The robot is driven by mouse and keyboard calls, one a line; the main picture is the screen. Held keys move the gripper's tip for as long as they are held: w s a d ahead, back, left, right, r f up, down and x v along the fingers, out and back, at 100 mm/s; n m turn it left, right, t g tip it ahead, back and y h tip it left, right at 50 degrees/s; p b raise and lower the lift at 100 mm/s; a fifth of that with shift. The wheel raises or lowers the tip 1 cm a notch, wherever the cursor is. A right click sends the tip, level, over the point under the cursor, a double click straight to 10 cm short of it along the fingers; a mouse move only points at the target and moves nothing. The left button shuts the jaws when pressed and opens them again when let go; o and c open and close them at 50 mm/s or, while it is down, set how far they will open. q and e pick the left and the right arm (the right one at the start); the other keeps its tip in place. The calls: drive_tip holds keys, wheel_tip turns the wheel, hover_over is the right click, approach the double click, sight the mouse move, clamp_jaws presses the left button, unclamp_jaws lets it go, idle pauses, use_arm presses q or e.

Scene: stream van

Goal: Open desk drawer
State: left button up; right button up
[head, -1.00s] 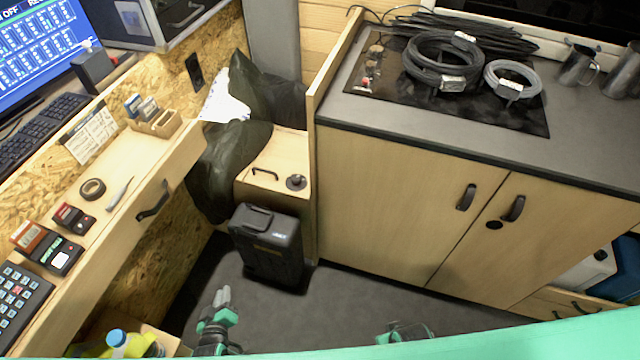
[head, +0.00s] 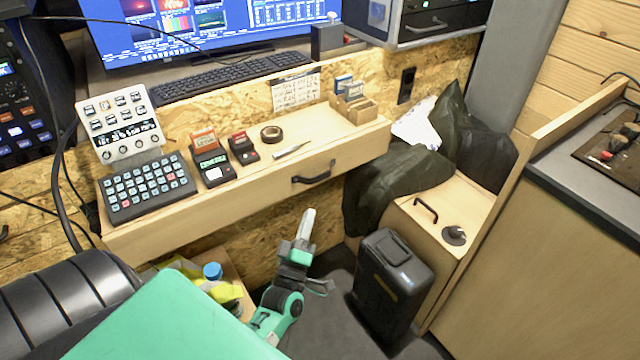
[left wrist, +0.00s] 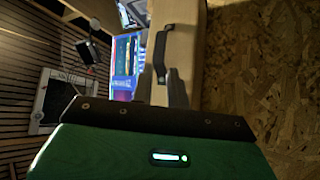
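The desk drawer (head: 240,203) is a long pale wooden front under the desk top, and no opening shows along it. Its black bar handle (head: 313,174) sits right of the middle of the front; it also shows in the left wrist view (left wrist: 161,52). My left gripper (head: 308,220) is below the handle and apart from it, with its fingers pointing up towards the desk. My right gripper is not in view.
On the desk stand a keypad (head: 148,186), small devices, a tape roll (head: 271,133) and a card holder (head: 355,103). A black case (head: 392,280) stands on the floor right of my left arm. A yellow item with a blue cap (head: 213,272) is below the desk at left.

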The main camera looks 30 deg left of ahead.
sight(319, 182)
use_arm(q)
drive_tip(key=x, duration=1)
drive_tip(key=shift+w+r, duration=0.1)
drive_tip(key=shift+w, duration=0.15)
drive_tip(key=shift+c, duration=0.3)
clamp_jaws()
